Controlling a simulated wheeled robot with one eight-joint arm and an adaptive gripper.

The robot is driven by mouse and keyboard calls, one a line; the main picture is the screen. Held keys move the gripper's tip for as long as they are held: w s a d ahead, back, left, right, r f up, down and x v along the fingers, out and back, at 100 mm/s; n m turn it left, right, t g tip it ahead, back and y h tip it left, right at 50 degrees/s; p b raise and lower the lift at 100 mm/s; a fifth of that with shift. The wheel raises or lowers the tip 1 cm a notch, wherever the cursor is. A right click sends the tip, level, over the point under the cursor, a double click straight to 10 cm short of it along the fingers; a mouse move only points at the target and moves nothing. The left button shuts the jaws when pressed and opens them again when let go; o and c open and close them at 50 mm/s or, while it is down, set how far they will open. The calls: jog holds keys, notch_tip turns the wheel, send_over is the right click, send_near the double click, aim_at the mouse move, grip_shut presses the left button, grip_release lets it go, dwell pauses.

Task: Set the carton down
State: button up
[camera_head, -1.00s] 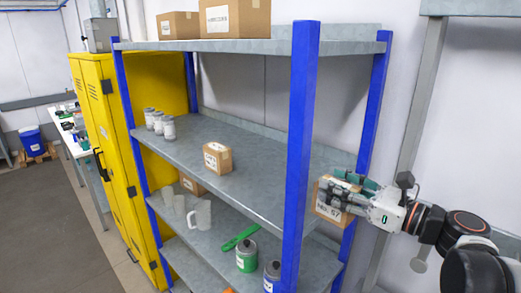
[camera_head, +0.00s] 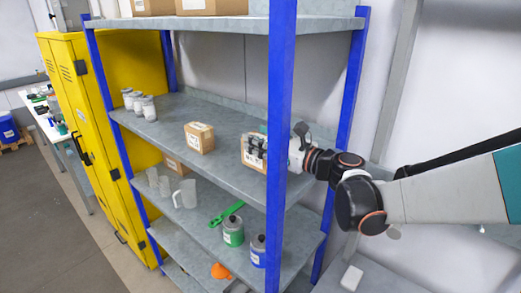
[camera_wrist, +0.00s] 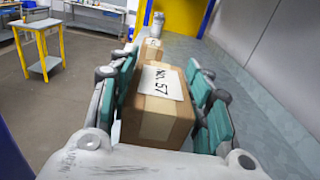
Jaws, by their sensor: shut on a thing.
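The carton (camera_wrist: 155,123) is a brown box with tape and a white label reading "No. 57". In the wrist view it sits between the green finger pads of my gripper (camera_wrist: 168,100), which is shut on it from both sides. In the head view the carton (camera_head: 254,165) is inside the shelving unit, over the right part of the middle shelf (camera_head: 222,118), behind the front blue post. My gripper (camera_head: 256,145) is partly hidden by that post. I cannot tell whether the carton's bottom touches the shelf.
Another small carton (camera_head: 199,138) stands on the same shelf to the left, with several grey-lidded jars (camera_head: 139,104) farther left. The blue post (camera_head: 280,150) stands close to my arm. Jugs and cans (camera_head: 233,231) fill the shelf below.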

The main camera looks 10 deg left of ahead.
jog(key=f, duration=0.3)
jog(key=shift+w+f, duration=0.2)
jog(key=shift+f, duration=0.1)
jog(key=shift+s, duration=0.15)
jog(key=shift+f, duration=0.15)
jog(key=o, duration=0.9)
jog(key=shift+r, duration=0.2)
jog(key=b+v, duration=0.1)
jog(key=v, duration=1.1)
jog(key=shift+f, duration=0.1)
